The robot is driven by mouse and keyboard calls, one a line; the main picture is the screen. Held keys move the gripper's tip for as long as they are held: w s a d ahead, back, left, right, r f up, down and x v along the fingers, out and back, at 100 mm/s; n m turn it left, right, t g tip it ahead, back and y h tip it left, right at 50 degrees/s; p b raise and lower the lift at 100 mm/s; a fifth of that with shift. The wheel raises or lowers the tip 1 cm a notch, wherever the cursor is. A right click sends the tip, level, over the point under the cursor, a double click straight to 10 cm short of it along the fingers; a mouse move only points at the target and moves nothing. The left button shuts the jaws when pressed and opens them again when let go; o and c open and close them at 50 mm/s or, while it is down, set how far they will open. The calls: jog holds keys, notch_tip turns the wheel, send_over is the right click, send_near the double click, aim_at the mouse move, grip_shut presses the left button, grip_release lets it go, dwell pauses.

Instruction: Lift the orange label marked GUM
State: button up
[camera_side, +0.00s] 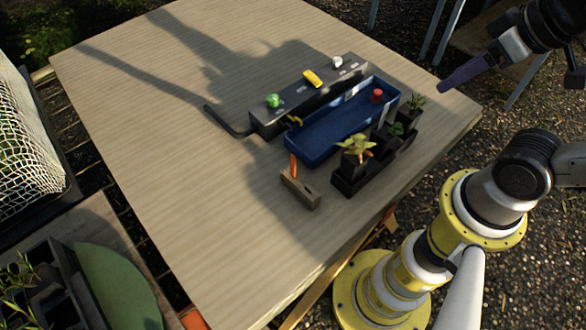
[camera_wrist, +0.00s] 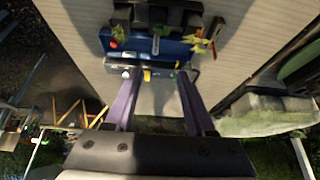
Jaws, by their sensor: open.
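An orange label (camera_side: 293,165) stands upright in a small wooden block (camera_side: 303,190) near the table's front edge, left of the plant pots. Any lettering on it is too small to read. In the wrist view, a small orange-red upright piece near the top right appears to be the same label (camera_wrist: 213,48). My gripper (camera_side: 442,88) is high at the right in the side view, well away from the label. In the wrist view, its two long purple fingers (camera_wrist: 158,74) are spread apart with nothing held between them.
A blue tray (camera_side: 318,150) holds a red piece (camera_side: 376,96). Behind it, a dark box (camera_side: 262,119) carries green, yellow and white pieces. Dark pots with plants (camera_side: 355,150) stand right of the label. A bent dark rod (camera_side: 226,121) lies left of the box. The table's left side is clear.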

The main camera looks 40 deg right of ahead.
jog(key=w+a+r+n, duration=0.2)
jog(key=w+r+n, duration=0.2)
jog(key=w+n, duration=0.4)
jog(key=n+g, duration=0.6)
jog(key=n, duration=0.4)
send_over(293, 166)
notch_tip(293, 166, down, 17)
jog(key=shift+f, duration=6.85)
